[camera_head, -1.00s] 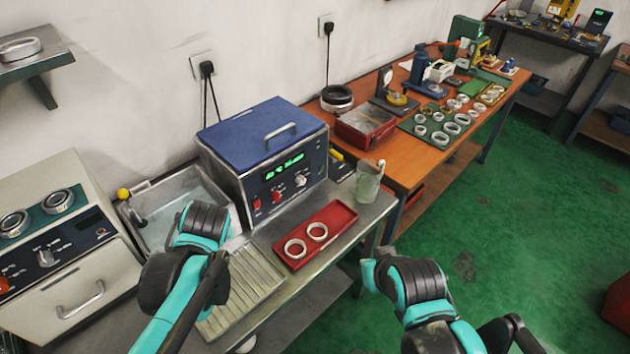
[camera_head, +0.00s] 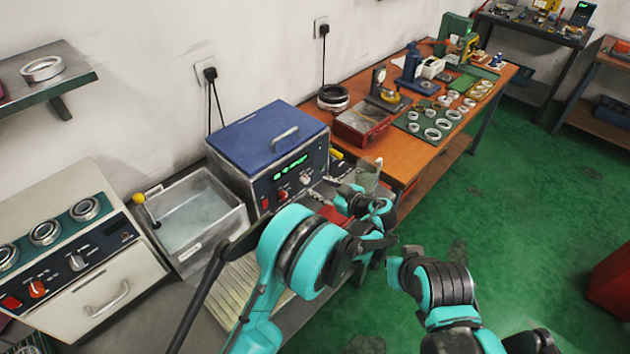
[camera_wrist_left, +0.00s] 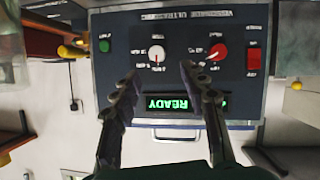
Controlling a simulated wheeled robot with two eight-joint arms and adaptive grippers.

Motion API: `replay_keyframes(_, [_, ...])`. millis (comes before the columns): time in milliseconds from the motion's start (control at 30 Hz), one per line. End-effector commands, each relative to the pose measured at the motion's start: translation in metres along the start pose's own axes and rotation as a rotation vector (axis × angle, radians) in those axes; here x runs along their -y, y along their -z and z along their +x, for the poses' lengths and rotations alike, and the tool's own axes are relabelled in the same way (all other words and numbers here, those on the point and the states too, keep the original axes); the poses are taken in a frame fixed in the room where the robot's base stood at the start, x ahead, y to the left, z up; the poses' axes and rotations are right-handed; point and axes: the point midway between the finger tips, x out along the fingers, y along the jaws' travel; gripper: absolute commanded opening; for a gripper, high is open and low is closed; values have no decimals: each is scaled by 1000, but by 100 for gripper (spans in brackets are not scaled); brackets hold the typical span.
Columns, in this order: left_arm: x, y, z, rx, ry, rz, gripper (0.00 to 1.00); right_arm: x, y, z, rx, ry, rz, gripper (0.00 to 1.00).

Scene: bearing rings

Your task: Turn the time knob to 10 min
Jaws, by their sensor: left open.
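The blue-lidded box (camera_head: 268,140) has a dark front panel with a green lit display (camera_head: 291,165), which reads READY upside down in the left wrist view (camera_wrist_left: 168,103). The panel carries a white knob (camera_head: 305,180) and a red knob (camera_head: 283,195). In the left wrist view, the white knob (camera_wrist_left: 156,54) is left of the red knob (camera_wrist_left: 217,51); their small labels are unreadable. My left gripper (camera_wrist_left: 160,72) is open and empty before the panel, its fingertips around the white knob's position in the picture. Contact cannot be told.
A red switch (camera_wrist_left: 254,59) and a green button (camera_wrist_left: 104,46) flank the knobs. A water basin (camera_head: 190,222) is to the left. A red tray (camera_head: 333,214) is mostly hidden behind my arm.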

Motion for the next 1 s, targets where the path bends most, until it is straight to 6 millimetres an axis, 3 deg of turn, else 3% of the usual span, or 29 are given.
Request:
replay_keyframes(167, [-3, -7, 6, -16, -3, -20, 44, 0, -1, 1, 0, 0, 0, 0])
replay_keyframes(600, [-3, -6, 70, -15, -3, -19, 44, 0, -10, 14, 0, 0, 0, 0])
replay_keyframes(967, [-4, -4, 77, -14, -4, -18, 44, 0, -11, 15, 0, 0, 0, 0])
replay_keyframes(1000, [-4, -4, 77, -14, -4, -18, 36, 0, -11, 15, 0, 0, 0, 0])
